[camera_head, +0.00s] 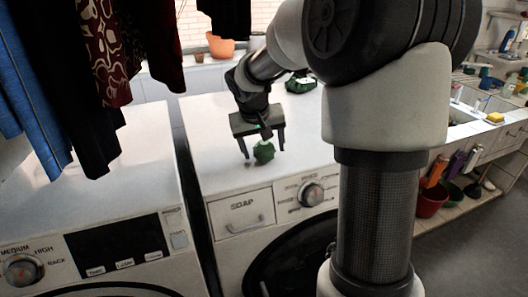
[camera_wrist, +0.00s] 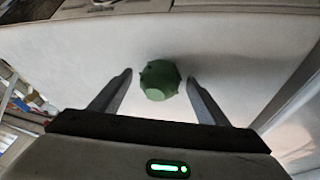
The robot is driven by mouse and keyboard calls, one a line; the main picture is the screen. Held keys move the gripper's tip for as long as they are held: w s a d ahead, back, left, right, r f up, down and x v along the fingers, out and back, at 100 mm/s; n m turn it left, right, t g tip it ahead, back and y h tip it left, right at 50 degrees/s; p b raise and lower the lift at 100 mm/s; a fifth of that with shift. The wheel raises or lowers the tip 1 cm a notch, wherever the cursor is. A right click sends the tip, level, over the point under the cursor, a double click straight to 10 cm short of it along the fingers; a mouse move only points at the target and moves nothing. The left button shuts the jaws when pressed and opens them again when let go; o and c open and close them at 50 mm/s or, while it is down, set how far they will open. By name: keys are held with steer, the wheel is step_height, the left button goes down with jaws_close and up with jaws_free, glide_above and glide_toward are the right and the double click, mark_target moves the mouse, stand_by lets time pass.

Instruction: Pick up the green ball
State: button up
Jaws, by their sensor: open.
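The green ball (camera_head: 264,151) is faceted and sits on the white top of the right washing machine (camera_head: 205,125), near its front edge. In the wrist view the ball (camera_wrist: 160,80) shows small dark bumps and lies between and slightly beyond the fingertips. My gripper (camera_head: 264,153) points down over the ball in the head view, one finger on each side. In the wrist view my gripper (camera_wrist: 159,76) is open, with a visible gap between the ball and each finger. Nothing is held. Whether the fingertips touch the machine top is hard to tell.
A dark green object (camera_head: 300,84) lies farther back on the same machine. Dark and blue clothes (camera_head: 100,60) hang at the upper left. An orange pot (camera_head: 220,46) stands on the sill behind.

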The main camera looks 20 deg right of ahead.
steer(key=c, duration=1.1)
steer(key=shift+c, duration=0.2)
steer(key=shift+r, duration=0.1)
